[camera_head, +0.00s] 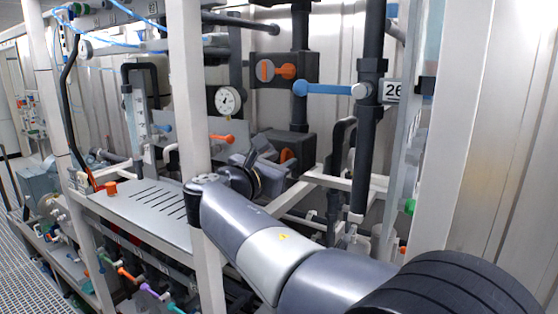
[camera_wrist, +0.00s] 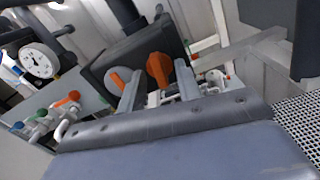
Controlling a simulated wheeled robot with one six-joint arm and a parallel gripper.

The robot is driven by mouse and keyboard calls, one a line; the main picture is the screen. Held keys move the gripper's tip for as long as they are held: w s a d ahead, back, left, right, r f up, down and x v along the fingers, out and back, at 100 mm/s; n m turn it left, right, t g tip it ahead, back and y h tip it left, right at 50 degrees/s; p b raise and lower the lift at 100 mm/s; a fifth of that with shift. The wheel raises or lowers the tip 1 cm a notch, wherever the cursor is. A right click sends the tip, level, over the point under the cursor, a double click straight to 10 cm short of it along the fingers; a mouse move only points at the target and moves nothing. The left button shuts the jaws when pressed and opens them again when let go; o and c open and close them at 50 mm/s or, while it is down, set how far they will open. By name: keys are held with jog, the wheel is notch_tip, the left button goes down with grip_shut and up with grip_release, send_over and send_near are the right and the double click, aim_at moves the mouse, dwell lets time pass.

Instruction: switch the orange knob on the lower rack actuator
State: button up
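The lower rack actuator (camera_head: 297,139) is a dark box on the rack, partly hidden behind my gripper (camera_head: 264,152) in the head view. Its orange knob (camera_head: 287,155) shows just past the gripper. In the wrist view the orange knob (camera_wrist: 158,68) stands out from the dark actuator (camera_wrist: 106,64), beside a round grey indicator with an orange bar (camera_wrist: 117,78). My gripper (camera_wrist: 159,72) is open, one finger on each side of the knob as seen from the wrist. Whether the fingers touch the knob cannot be told.
An upper actuator (camera_head: 306,66) with its own orange knob (camera_head: 287,71) sits above. A blue lever (camera_head: 325,89) and a pressure gauge (camera_head: 228,100) are nearby. White frame bars (camera_head: 345,181) run to the right.

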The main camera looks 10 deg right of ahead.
jog(key=shift+c, duration=0.2)
grip_shut()
dwell(0.4)
jog(key=m+b, duration=0.1)
jog(key=m, duration=0.1)
jog(key=m+b, duration=0.1)
jog(key=b, duration=0.1)
jog(key=shift+f+m, duration=0.2)
jog(key=shift+m, duration=0.2)
jog(key=m+b, duration=0.4)
jog(key=shift+m, duration=0.3)
jog(key=m+b, duration=0.3)
jog(key=m, duration=0.1)
jog(key=shift+r, duration=0.1)
jog(key=shift+r+m+b, duration=0.15)
jog(key=shift+m+b, duration=0.85)
jog(key=shift+m, duration=0.7)
